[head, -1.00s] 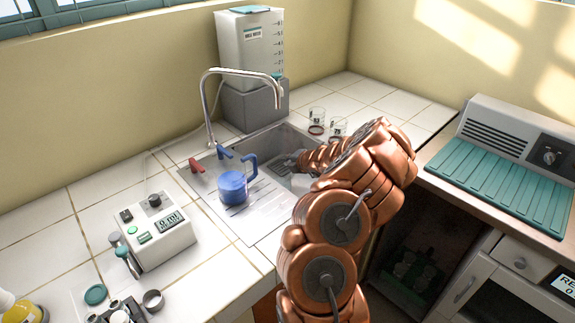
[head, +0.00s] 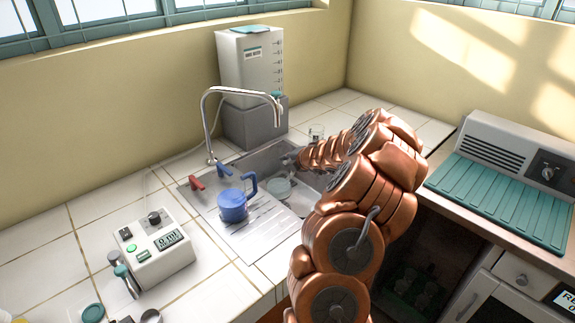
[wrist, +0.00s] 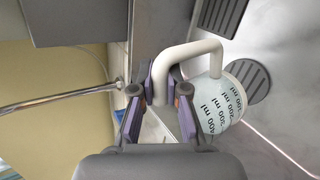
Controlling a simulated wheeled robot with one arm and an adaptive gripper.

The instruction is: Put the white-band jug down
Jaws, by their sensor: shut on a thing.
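The white-band jug, a clear jug with a white handle and printed volume marks, shows in the wrist view (wrist: 224,102) and in the head view (head: 278,188). My gripper (wrist: 160,98) is shut on its white handle. In the head view my gripper (head: 290,160) is small and partly hidden behind my arm. The jug is over or in the sink basin (head: 300,203); I cannot tell whether it touches the bottom. A dark slotted round drain (wrist: 247,80) lies just beyond the jug in the wrist view.
A blue jug (head: 232,206) stands on the drainboard left of the basin. The curved tap (head: 207,120) rises behind it. A white tank (head: 250,70) on a grey block is at the back. A glass (head: 316,133) stands on the tiles behind the sink.

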